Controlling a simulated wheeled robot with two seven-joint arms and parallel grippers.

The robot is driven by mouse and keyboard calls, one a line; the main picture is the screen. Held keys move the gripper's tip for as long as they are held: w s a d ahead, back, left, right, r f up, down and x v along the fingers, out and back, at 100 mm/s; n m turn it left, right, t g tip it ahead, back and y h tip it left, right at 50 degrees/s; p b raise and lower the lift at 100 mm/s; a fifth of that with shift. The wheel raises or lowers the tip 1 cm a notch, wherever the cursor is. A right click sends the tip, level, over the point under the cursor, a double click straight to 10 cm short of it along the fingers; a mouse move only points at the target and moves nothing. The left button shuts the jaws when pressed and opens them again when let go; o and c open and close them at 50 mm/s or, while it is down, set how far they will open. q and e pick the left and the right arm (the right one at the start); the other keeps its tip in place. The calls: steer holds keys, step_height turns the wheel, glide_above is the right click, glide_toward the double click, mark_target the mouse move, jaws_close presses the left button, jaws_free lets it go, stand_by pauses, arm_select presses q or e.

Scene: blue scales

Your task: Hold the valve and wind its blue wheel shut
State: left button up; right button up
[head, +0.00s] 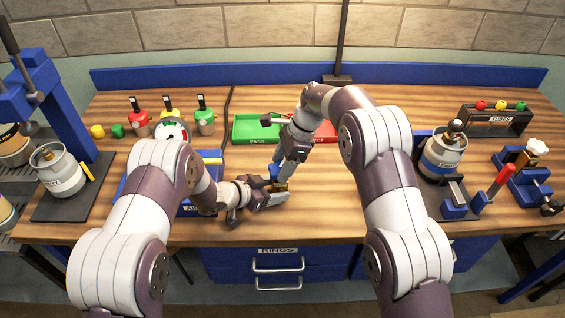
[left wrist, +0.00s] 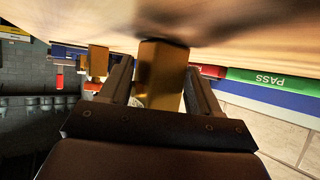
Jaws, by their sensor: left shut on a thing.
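The valve (head: 281,187) is a small brass body low over the middle of the bench, largely hidden by my grippers. Part of its blue wheel (head: 273,171) shows above the brass. My left gripper (head: 272,197) reaches in from the left and is shut on the valve. In the left wrist view the brass body (left wrist: 162,78) stands between the two dark fingers. My right gripper (head: 283,176) comes down from above, close beside the blue wheel. Its fingertips are too small and overlapped to show whether they are open or touch the wheel.
Behind the grippers lie a green PASS tray (head: 256,128) and a red tray (head: 326,132). Cylinder stations stand left and right (head: 442,158). The front centre-right of the bench (head: 325,210) is clear.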

steer(key=m+t, duration=0.1)
steer(key=m, duration=0.3)
steer(key=m+t, duration=0.1)
steer(key=m, duration=0.1)
steer(key=shift+s+m+t, duration=0.25)
steer(key=shift+m+t, duration=0.05)
steer(key=m, duration=0.2)
steer(key=m+t+h, duration=0.1)
steer(key=m, duration=0.2)
steer(key=shift+s+a+m+t+h, duration=0.1)
steer(key=shift+m+t+h, duration=0.2)
stand_by(0.4)
steer(key=o, duration=1.1)
steer(key=shift+c, duration=0.2)
steer(key=v, duration=0.8)
steer(key=shift+s, duration=0.1)
